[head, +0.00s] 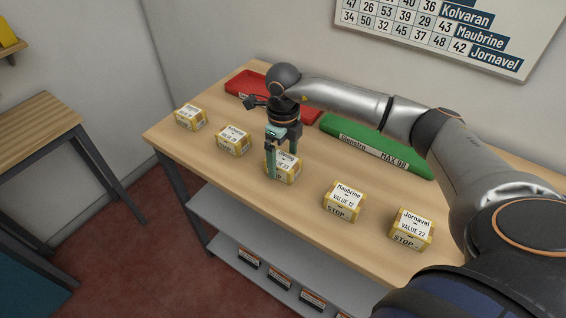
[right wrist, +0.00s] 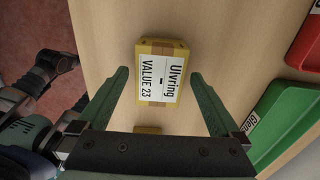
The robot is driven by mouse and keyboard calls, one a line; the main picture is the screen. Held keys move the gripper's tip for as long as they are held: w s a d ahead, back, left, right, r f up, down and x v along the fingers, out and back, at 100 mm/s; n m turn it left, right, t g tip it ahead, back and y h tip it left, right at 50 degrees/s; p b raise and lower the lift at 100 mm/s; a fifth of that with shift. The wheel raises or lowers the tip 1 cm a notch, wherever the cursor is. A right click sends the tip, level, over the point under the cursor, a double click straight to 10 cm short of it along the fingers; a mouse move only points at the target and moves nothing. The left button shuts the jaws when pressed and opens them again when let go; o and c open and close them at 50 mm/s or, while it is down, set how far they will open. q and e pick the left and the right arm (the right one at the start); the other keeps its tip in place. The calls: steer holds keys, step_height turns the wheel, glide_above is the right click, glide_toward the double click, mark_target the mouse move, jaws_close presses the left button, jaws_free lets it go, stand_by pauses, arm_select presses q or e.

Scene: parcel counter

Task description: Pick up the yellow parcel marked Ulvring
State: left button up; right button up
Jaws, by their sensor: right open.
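The yellow parcel marked Ulvring (head: 290,171) stands in the middle of the row on the wooden table, partly hidden behind my gripper in the head view. In the right wrist view the parcel (right wrist: 162,72) shows its white label, reading Ulvring and VALUE 23, between and a little beyond the green fingers. My right gripper (head: 272,168) is open above the parcel and points down, with one finger on either side in the wrist picture (right wrist: 162,95). I cannot tell how high the fingertips are above the table. My left gripper is not in view.
Other yellow parcels stand in the same row: two to the left (head: 191,118) (head: 233,140), then Maubrine (head: 345,201) and Jornavel (head: 411,229) to the right. A red tray (head: 243,88) and a green tray (head: 376,146) lie behind. A lower shelf (head: 222,222) holds dark boxes.

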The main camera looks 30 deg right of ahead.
steer(key=shift+f, duration=0.75)
steer(key=shift+c, duration=0.4)
steer(key=c, duration=1.3)
steer(key=shift+c, duration=0.5)
steer(key=shift+r, duration=0.2)
